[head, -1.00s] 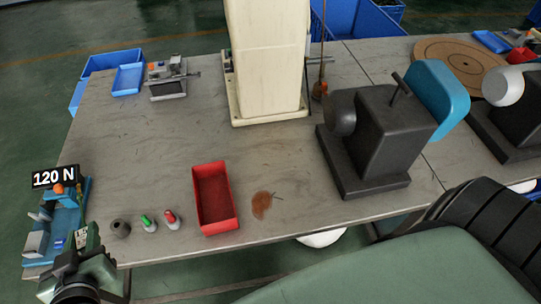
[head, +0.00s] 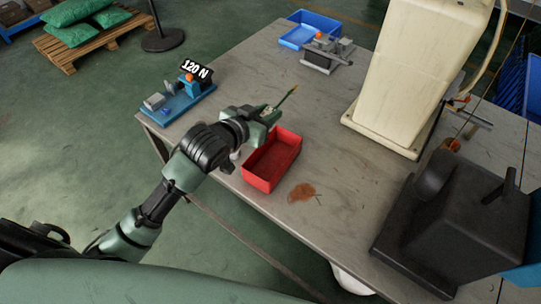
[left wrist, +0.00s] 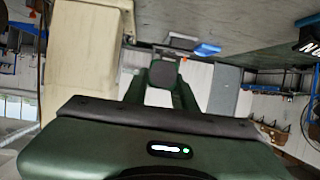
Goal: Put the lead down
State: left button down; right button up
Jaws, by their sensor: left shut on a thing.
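My left gripper (head: 272,115) is over the workbench, just beyond the far-left corner of the red bin (head: 262,182). It is shut on the lead. A thin, pointed, greenish piece of the lead (head: 288,96) sticks out past the fingertips, up and to the right. In the left wrist view, a dark piece (left wrist: 163,73) sits between the two green fingers; I cannot tell its exact shape. The rest of the lead is hidden by the gripper. My right gripper is out of view.
A blue fixture with a "120 N" display (head: 196,70) stands at the bench's left corner. A grey fixture (head: 327,52) and blue trays (head: 300,37) are at the back. A cream machine (head: 415,75) and dark press (head: 455,225) stand right. A brown stain (head: 302,191) marks the bench.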

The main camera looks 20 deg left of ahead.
pick_arm(q)
notch_tip(320, 180, down, 16)
jog(key=shift+d+f, duration=0.1)
dwell(0.4)
jog(key=shift+f, duration=0.45)
jog(key=c, duration=1.1)
grip_release()
jog(key=shift+r, duration=0.1)
